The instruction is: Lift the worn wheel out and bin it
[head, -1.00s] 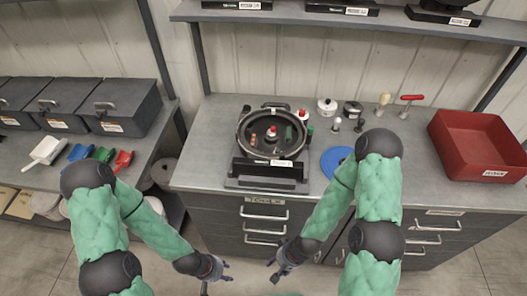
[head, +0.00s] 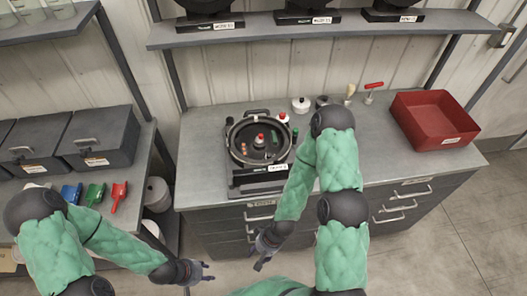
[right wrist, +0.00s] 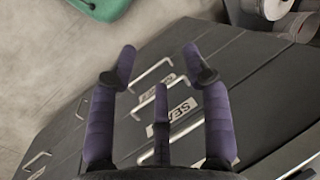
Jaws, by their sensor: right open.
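The seed meter (head: 231,145) is a round black housing on a black stand on the grey workbench. A dark wheel (head: 257,155) lies inside it, with a red-topped knob (head: 260,138) near its middle; wear on it is too small to tell. The red bin (head: 434,120) stands at the bench's right end and looks empty. My left gripper (head: 200,275) is open and empty, low in front of the bench. My right gripper (head: 262,256) is open and empty in front of the drawers, below the meter. In the right wrist view its spread fingers (right wrist: 158,68) have nothing between them.
A white-lidded pot (head: 300,104), a brush (head: 349,94) and a red-handled tool (head: 373,88) stand along the bench's back. A shelf (head: 300,31) holds other black units above. Dark lidded boxes (head: 100,140) and coloured scoops (head: 95,193) are on the left bench.

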